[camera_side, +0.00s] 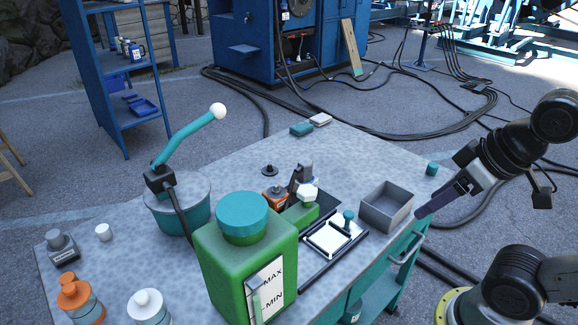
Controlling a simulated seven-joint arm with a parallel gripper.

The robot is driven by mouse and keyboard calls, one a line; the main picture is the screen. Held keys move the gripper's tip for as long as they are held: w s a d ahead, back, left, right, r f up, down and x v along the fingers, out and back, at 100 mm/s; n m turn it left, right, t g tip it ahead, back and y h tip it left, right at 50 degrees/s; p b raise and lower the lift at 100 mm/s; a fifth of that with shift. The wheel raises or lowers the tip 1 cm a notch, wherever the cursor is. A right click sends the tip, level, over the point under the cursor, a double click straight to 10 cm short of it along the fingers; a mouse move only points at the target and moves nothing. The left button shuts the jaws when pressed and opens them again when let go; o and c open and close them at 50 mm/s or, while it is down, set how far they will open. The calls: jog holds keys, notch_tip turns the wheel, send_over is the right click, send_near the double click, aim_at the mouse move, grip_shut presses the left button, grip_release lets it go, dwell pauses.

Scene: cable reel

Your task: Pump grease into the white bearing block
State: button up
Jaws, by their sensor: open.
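The grease pump is a teal bucket (178,215) with a grey lid at the left of the table. Its teal lever (188,137) is tilted up to the right and ends in a white ball knob (219,111). A dark hose runs down from the pump head (159,179) and passes behind the green jug. A small white block (308,192), which looks like the white bearing block, sits on a green base near the table's middle, beside an orange one (274,197). My gripper (423,212) is open and empty at the table's right edge, far from the pump.
A large green jug (245,262) with a teal cap stands in front, partly hiding the middle. A grey open tray (387,207) is close to my gripper. A white-framed panel (332,235), orange bottle (80,299) and white-capped bottle (149,307) also stand on the table (240,166).

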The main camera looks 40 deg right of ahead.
jog(key=w+r+t, duration=0.1)
jog(key=w+r, duration=0.2)
jog(key=w+d+r+m+t, duration=0.1)
jog(key=w+r, duration=0.2)
jog(key=r, duration=0.1)
jog(key=w+r+t+h, duration=0.1)
jog(key=w+r, duration=0.2)
jog(key=shift+w+d+r+m, duration=0.3)
jog(key=shift+d+r, duration=0.1)
jog(key=c, duration=0.9)
jog(key=w+r+t, duration=0.1)
jog(key=w+r, duration=0.2)
jog(key=w, duration=0.1)
jog(key=w+a+r+t, duration=0.1)
jog(key=w+r, duration=0.2)
jog(key=w, duration=0.2)
jog(key=w+a+r, duration=0.1)
jog(key=w+r, duration=0.2)
jog(key=w, duration=0.2)
jog(key=shift+t, duration=0.4)
grip_shut()
jog(key=w+a+f+n, duration=0.1)
jog(key=w+a+f, duration=0.1)
jog(key=w+a, duration=0.3)
jog(key=w+a+f+n, duration=0.1)
jog(key=w+a, duration=0.4)
jog(key=w, duration=0.5)
jog(key=shift+w+f+y, duration=0.3)
jog(key=shift+w+f, duration=0.05)
jog(key=shift+f, duration=0.2)
